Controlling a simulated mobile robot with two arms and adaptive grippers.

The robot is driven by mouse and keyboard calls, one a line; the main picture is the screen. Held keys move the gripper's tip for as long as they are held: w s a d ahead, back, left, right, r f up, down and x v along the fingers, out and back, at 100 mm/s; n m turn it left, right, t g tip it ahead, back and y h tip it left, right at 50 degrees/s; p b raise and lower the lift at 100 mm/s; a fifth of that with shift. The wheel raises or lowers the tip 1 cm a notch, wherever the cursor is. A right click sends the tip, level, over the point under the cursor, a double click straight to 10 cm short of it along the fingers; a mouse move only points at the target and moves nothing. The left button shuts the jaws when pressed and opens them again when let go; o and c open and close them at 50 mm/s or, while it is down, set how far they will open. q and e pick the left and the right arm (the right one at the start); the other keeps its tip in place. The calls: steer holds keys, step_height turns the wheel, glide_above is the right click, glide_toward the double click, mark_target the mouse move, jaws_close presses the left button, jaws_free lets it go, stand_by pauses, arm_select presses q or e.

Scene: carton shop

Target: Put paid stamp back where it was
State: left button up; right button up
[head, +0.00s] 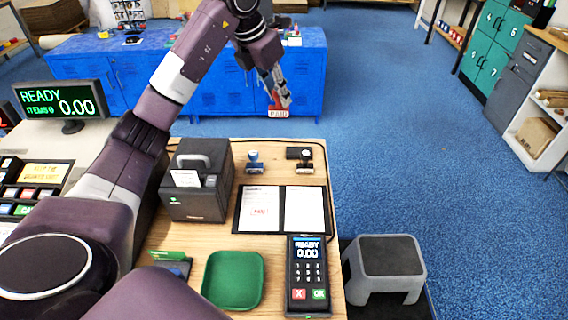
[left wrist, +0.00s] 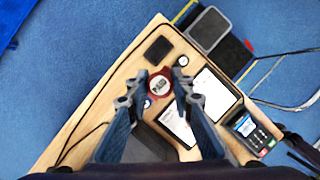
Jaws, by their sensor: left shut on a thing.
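My left gripper (head: 279,98) is shut on the red paid stamp (head: 279,112), high beyond the counter's far edge in the head view. On the counter (head: 222,150) stand a blue stamp (head: 253,161) and a dark-handled stamp (head: 305,163) beside a black pad (head: 293,153). An open folder (head: 283,210) with a red mark on its left sheet lies in front of them. My right gripper is not in view.
A black printer (head: 200,200) stands left of the folder. A card terminal (head: 307,270) and a green tray (head: 232,279) are nearer. A grey step stool (head: 384,262) stands right of the counter. Blue cabinets (head: 215,90) stand behind, across open blue floor.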

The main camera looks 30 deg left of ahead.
mark_target(276, 110)
arm_select(q)
steer(key=shift+s+d+f+p, duration=0.1)
steer(key=shift+s+f+p, duration=0.1)
steer(key=shift+f, duration=0.3)
steer(key=shift+s+d+f+p, duration=0.1)
steer(key=shift+s+f, duration=0.05)
steer(key=shift+f, duration=0.3)
step_height(276, 110, down, 4)
steer(key=shift+s+r+p, duration=0.15)
steer(key=shift+r+p, duration=0.1)
steer(key=shift+p, duration=0.2)
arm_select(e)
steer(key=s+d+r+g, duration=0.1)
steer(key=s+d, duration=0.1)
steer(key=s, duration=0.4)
arm_select(q)
steer(key=f+p, duration=0.1)
steer(key=f, duration=0.5)
steer(key=f+p, duration=0.2)
steer(key=f, duration=0.5)
steer(key=shift+w+a+f+p, duration=0.1)
steer(key=shift+w+f+p, duration=0.1)
steer(key=shift+p, duration=0.1)
steer(key=shift+f, duration=0.25)
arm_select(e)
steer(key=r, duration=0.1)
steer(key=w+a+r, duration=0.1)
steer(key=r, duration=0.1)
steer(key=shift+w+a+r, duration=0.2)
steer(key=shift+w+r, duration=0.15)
